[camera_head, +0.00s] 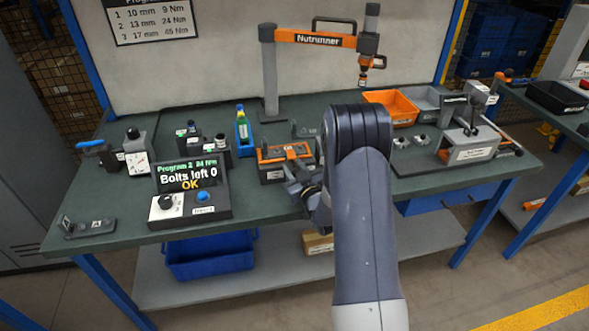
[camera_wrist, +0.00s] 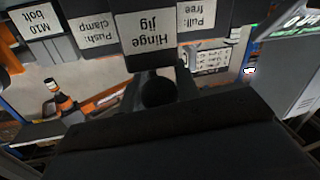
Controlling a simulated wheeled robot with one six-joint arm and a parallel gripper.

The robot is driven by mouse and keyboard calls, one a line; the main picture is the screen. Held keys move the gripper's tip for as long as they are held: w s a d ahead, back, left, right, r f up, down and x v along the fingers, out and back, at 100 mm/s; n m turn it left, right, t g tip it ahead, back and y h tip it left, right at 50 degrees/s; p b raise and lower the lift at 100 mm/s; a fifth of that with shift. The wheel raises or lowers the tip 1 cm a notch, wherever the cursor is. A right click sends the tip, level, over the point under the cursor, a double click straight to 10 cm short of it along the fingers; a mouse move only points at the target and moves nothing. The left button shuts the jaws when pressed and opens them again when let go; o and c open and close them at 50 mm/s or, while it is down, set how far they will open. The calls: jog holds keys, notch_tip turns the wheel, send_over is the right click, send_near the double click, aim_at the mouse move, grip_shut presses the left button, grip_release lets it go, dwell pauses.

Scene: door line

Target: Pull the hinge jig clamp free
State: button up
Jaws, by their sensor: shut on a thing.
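The hinge jig (camera_head: 272,174) stands on the bench in the middle of the head view, with orange parts on top. My arm hides its right side. In the wrist view its front (camera_wrist: 146,32) shows upside down, with the labels "Hinge Jig", "Push: clamp" and "Pull: free". A round black knob (camera_wrist: 158,92) stands out in front of that face, at the edge of my gripper's dark jaw. My gripper (camera_head: 310,192) is at the jig's front right side, shut on the clamp's knob. The clamp's far end is too small to judge.
A display (camera_head: 190,176) reading "Bolts left 0 OK" stands left of the jig. A nutrunner (camera_head: 318,40) hangs above the bench (camera_head: 110,216). An orange bin (camera_head: 392,107) and another fixture (camera_head: 468,146) are to the right. The space before the bench is clear except for my arm.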

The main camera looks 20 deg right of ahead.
grip_shut()
jog(key=shift+s+f+b, duration=0.2)
jog(key=shift+s+b, duration=0.3)
jog(key=shift+b, duration=0.25)
jog(key=shift+s+a+r+b, duration=0.1)
jog(key=shift+s+b, duration=0.45)
jog(key=shift+s, duration=0.25)
jog(key=o, duration=0.7)
grip_release()
jog(key=shift+s, duration=0.1)
jog(key=shift+r, duration=0.1)
jog(key=shift+s, duration=0.1)
jog(key=s, duration=0.3)
jog(key=s+d+b, duration=0.1)
jog(key=s, duration=0.3)
jog(key=s+b, duration=0.1)
jog(key=s, duration=0.2)
jog(key=shift+s+d, duration=0.2)
jog(key=shift+s, duration=0.1)
jog(key=shift+w, duration=0.1)
